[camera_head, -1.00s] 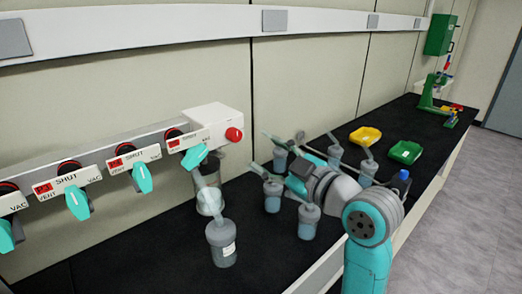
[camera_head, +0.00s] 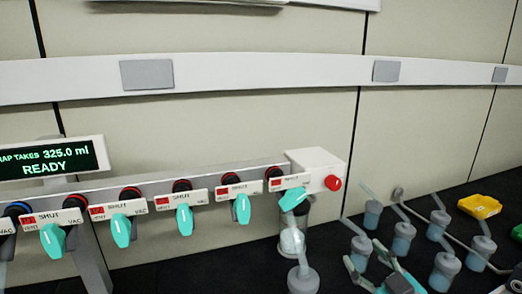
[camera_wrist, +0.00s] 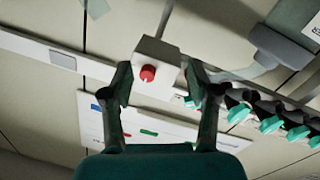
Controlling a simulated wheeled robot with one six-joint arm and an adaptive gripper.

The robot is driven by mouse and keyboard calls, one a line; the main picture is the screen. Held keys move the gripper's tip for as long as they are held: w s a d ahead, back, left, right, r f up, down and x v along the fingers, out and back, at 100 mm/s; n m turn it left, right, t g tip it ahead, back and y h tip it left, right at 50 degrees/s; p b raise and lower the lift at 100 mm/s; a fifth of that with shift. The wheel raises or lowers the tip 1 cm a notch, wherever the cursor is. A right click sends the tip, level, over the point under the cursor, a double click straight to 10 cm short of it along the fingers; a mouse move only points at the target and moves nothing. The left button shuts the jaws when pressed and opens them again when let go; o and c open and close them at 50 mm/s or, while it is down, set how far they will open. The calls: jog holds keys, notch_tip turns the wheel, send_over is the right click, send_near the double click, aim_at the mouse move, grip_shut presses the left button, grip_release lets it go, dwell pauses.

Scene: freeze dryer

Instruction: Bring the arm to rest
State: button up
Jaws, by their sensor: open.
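My gripper (camera_head: 366,262) shows at the bottom right of the head view, low in front of several flasks. In the wrist view my gripper (camera_wrist: 160,80) has its two dark fingers spread apart with nothing between them. Beyond the fingers are the white end box (camera_wrist: 158,58) and its red knob (camera_wrist: 147,73). Most of my arm is outside the head view.
The valve manifold (camera_head: 150,190) runs along the wall with teal handles; several labels read SHUT. A flask (camera_head: 303,279) hangs at its right end. The display (camera_head: 52,160) reads READY. Loose flasks (camera_head: 403,240) and a yellow tray (camera_head: 480,206) are at right.

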jog(key=s+f+m+h, duration=0.1)
jog(key=s+f+m, duration=0.1)
jog(key=s+f, duration=0.3)
jog(key=s+a+f+m+g+h, duration=0.1)
jog(key=s+f+m, duration=0.1)
jog(key=s+f, duration=0.4)
jog(key=s+f+m+h, duration=0.2)
jog(key=s+f, duration=0.4)
jog(key=f, duration=0.4)
jog(key=shift+a+f, duration=0.2)
jog(key=shift+a, duration=0.05)
jog(key=s+a+f, duration=0.1)
jog(key=s, duration=1.1)
jog(key=s+a+f+m+g, duration=0.1)
jog(key=s+f, duration=0.1)
jog(key=s, duration=1)
jog(key=shift+g, duration=0.3)
